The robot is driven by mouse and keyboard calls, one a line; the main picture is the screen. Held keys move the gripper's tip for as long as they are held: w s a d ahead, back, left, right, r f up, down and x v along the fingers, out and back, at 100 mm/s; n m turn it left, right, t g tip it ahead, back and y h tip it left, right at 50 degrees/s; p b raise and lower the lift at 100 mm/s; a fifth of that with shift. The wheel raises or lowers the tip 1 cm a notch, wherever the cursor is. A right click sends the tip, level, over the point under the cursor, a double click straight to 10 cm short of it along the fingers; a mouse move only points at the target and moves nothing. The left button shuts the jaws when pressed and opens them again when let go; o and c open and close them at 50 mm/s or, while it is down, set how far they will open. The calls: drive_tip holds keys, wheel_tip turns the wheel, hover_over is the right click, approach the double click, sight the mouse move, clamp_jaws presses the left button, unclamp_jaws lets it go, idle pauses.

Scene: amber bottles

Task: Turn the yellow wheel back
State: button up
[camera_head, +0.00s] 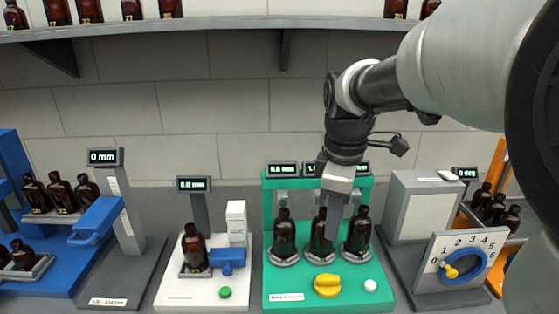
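A yellow wheel-like knob (327,285) sits on the front of the green station (290,297), below three amber bottles. Another yellow part, a small pointer knob (450,271), is on the blue ring dial (466,265) at the right, near the 0 of a scale marked 0 to 6. My gripper (334,232) points down in front of the middle bottle (320,238), above and behind the yellow knob and apart from it. Its fingers show nearly edge-on, so I cannot tell whether they are open. Whether it touches the bottle is also unclear.
Bottles stand left (284,237) and right (358,235) of my gripper. A white button (371,286) is beside the yellow knob. The white station (172,292) with one bottle is left, and a blue rack (60,285) is far left. A shelf (230,23) with bottles runs above.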

sight(328, 278)
drive_tip(key=w+f+n, duration=0.1)
drive_tip(key=f, duration=0.6)
drive_tip(key=w+d+f+n+g+b, duration=0.1)
drive_tip(key=f+n, duration=0.1)
drive_tip(key=f, duration=0.5)
drive_tip(key=w+f+n+b, duration=0.1)
drive_tip(key=w+f, duration=0.1)
drive_tip(key=f, duration=0.5)
drive_tip(key=shift+d, duration=0.2)
drive_tip(key=shift+c, duration=0.2)
clamp_jaws()
